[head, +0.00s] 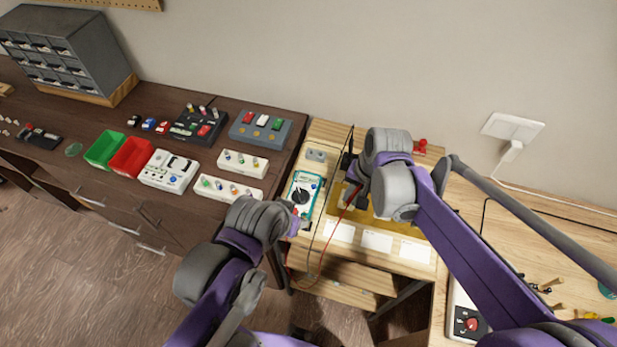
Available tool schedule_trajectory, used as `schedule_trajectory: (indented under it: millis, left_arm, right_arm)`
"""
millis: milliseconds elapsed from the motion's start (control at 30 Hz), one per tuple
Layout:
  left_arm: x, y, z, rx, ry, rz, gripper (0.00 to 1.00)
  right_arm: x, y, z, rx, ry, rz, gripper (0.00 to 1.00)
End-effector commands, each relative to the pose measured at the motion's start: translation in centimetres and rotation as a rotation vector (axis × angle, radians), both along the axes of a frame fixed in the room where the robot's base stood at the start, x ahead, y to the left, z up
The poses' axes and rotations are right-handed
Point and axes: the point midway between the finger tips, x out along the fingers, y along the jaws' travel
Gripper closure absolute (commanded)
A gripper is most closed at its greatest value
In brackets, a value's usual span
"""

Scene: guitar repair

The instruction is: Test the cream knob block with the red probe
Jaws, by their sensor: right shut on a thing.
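My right gripper (350,182) is over the yellow mat (407,229) on the light wood bench. It is shut on a thin tool, mostly hidden by the gripper. A red lead (333,229) runs up to it, so it appears to be the red probe. A teal-edged multimeter (303,195) with a dark dial lies left of the mat. My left gripper (300,226) is by the meter's near end; its fingers are too small to read. I cannot single out the cream knob block; two cream blocks with small knobs, one farther (243,163) and one nearer (229,190), stand on the dark bench.
White cards (376,241) lie along the mat's front. A small red part (422,146) is behind my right arm. Green (104,150) and red (131,157) bins and a white device (168,171) crowd the dark bench. Leads hang over the bench's front edge.

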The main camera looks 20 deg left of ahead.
Motion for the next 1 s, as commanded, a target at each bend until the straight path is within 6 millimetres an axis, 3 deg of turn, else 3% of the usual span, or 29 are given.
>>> schedule_trajectory:
  millis: [467,1000]
  left_arm:
    - [0.1,0.0,0.2,0.000,-0.002,0.000,0.50]
    - [1.8,0.0,3.3,0.000,-0.034,0.000,0.50]
  right_arm:
    - [0.0,0.0,0.3,0.000,0.000,0.000,1.00]
    - [0.1,0.0,5.1,0.000,-0.003,-0.001,1.00]
